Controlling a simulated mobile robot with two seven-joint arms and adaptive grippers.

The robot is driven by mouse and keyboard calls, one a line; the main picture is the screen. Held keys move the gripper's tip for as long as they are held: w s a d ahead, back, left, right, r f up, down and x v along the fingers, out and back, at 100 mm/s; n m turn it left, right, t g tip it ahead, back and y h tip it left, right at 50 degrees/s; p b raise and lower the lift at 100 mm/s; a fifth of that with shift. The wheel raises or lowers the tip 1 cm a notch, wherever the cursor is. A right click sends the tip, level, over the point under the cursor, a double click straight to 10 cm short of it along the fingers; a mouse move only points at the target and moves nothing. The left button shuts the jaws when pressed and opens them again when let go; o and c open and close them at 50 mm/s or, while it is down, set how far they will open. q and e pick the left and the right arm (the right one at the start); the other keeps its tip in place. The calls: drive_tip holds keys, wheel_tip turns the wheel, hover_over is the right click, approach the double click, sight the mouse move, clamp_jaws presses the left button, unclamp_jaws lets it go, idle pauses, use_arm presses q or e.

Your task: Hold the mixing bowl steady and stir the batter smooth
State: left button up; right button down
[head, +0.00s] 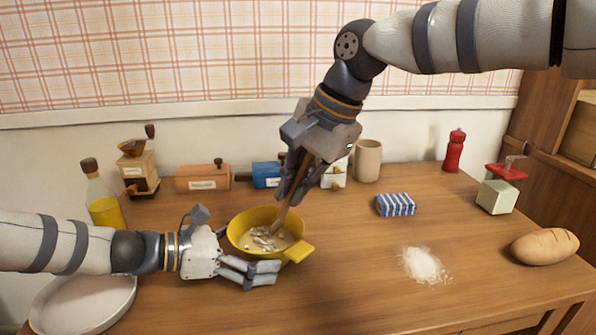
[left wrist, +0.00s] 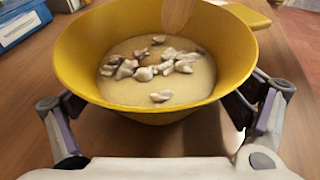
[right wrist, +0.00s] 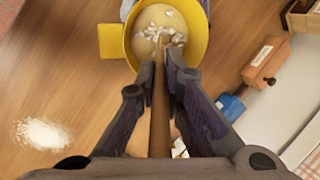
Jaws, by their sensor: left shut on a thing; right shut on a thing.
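The yellow mixing bowl (head: 241,223) stands on the wooden table and holds pale batter (left wrist: 150,92) with several whitish lumps in it. My left gripper (head: 262,272) is shut on the bowl at its near side; its fingers sit on both sides of the bowl in the left wrist view (left wrist: 165,112). My right gripper (head: 290,195) is above the bowl, shut on a wooden spoon (head: 282,213). The spoon slants down into the batter, and its lower end is hidden there. The spoon's handle also shows between the fingers in the right wrist view (right wrist: 160,110).
Behind the bowl stand a grinder (head: 140,170), a brown box (head: 202,177), a blue box (head: 266,174) and a beige cup (head: 367,160). A striped cloth (head: 395,205), spilled flour (head: 423,264) and a bread loaf (head: 544,246) lie to the right. A white dish (head: 80,303) is front left.

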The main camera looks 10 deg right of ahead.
sight(281, 216)
drive_tip(key=shift+x, duration=2.45)
drive_tip(key=shift+s, duration=0.15)
